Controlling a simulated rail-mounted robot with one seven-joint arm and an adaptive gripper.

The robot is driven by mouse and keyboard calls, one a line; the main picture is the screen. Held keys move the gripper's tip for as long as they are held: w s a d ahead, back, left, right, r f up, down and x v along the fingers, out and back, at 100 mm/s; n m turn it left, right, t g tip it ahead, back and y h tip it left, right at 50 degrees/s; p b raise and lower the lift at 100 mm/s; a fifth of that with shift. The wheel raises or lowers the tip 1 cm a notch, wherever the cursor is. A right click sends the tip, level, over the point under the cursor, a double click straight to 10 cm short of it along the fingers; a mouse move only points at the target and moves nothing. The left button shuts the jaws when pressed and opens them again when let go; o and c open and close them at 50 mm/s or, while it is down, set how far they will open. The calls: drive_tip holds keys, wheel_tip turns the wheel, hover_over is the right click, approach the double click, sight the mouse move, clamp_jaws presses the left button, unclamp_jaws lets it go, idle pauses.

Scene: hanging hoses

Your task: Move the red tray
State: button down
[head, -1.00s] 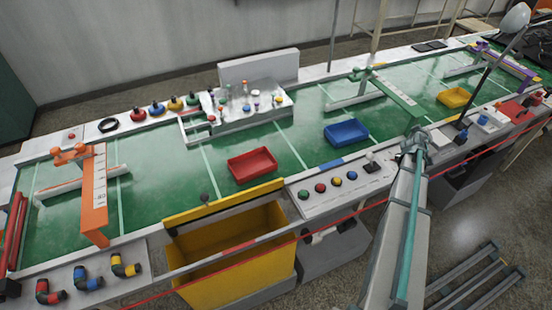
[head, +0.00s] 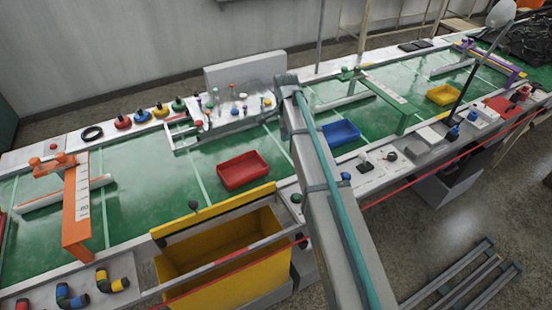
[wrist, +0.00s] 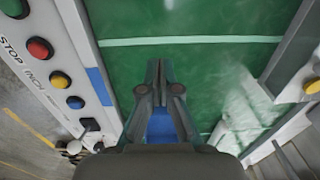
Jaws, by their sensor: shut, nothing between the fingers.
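The red tray (head: 243,170) lies on the green belt in the head view, left of my arm and just behind the yellow bin. It looks empty, and it is not visible in the wrist view. My gripper (wrist: 159,72) is shut with its fingers together, above the green belt in the wrist view. Nothing shows between its fingertips. In the head view my raised arm stands to the right of the red tray, and I cannot make out the fingers there. The blue tray (head: 341,132) sits right of my arm, and part of it shows below the fingers in the wrist view (wrist: 162,126).
The yellow bin (head: 215,250) stands at the belt's front edge. An orange gate (head: 77,205) spans the belt at left, a green gate (head: 400,103) at right. A white fixture (head: 222,115) stands behind the red tray. The belt left of the tray is clear.

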sight(271, 164)
drive_tip(key=shift+g, duration=0.3)
drive_tip(key=a+f, duration=0.1)
drive_tip(key=f, duration=0.2)
drive_tip(key=s+a+f+p, duration=0.1)
drive_tip(key=f, duration=0.2)
drive_tip(key=a+f+p, duration=0.1)
drive_tip(key=f, duration=0.2)
drive_tip(key=shift+s+a+f, duration=0.1)
drive_tip(key=shift+s+f, duration=0.1)
drive_tip(key=shift+s, duration=0.05)
drive_tip(key=shift+s+a+r+p, duration=0.1)
drive_tip(key=shift+s+a+p, duration=0.2)
drive_tip(key=shift+a, duration=0.3)
drive_tip(key=shift+s+a+r+p, duration=0.15)
drive_tip(key=shift+a+p, duration=0.2)
drive_tip(key=shift+a, duration=0.25)
drive_tip(key=shift+s+a+f, duration=0.2)
drive_tip(key=shift+s+a, duration=0.05)
drive_tip(key=shift+a, duration=0.4)
drive_tip(key=shift+m, duration=0.3)
